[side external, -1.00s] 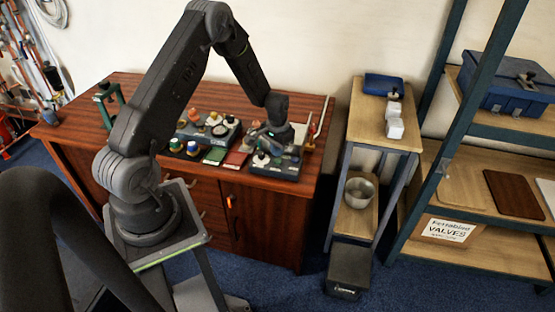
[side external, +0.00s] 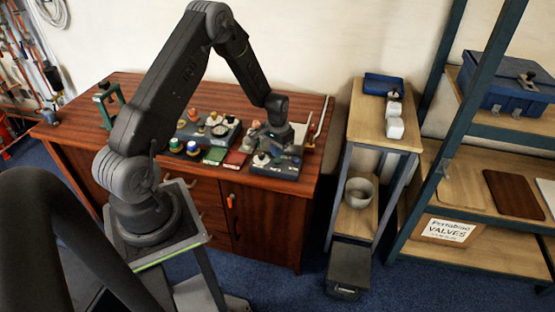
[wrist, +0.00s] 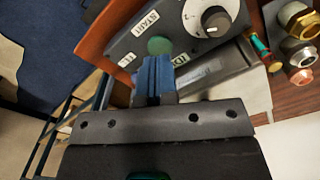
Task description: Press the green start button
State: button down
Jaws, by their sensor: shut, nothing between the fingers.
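The green start button (wrist: 159,45) shows in the wrist view on a dark grey control box (wrist: 190,45), beside a label that reads START. My gripper (wrist: 156,62) is shut and empty. Its blue fingertips are just below the button in the wrist view and overlap its lower edge. I cannot tell whether they touch it. In the side view my gripper (side external: 268,140) is low over the control box (side external: 276,169) at the right end of the wooden bench. The button is not clearly visible there.
A rotary dial (wrist: 213,19) sits beside the button on the box. Brass and copper fittings (wrist: 298,22) lie to the right in the wrist view.

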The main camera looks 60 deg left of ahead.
jog(key=shift+f, duration=1.3)
jog(key=shift+r, duration=4.05)
notch_tip(320, 180, up, 10)
jog(key=t, duration=0.1)
send_over(278, 160)
jog(key=d, duration=0.5)
jog(key=s+d+r+m+t, duration=0.1)
jog(key=s+d+r, duration=0.3)
jog(key=d+r, duration=0.4)
jog(key=s+d+r+t, duration=0.1)
jog(key=s+d+r, duration=0.2)
jog(key=s, duration=0.2)
jog(key=s+d+r+m+t, duration=0.1)
jog(key=s+d+r, duration=0.2)
jog(key=s, duration=0.3)
jog(key=s+d+r+m+t, duration=0.1)
jog(key=s+d+r, duration=0.2)
jog(key=s, duration=0.2)
jog(key=shift+s+d+t, duration=0.25)
jog(key=shift+d+t, duration=0.05)
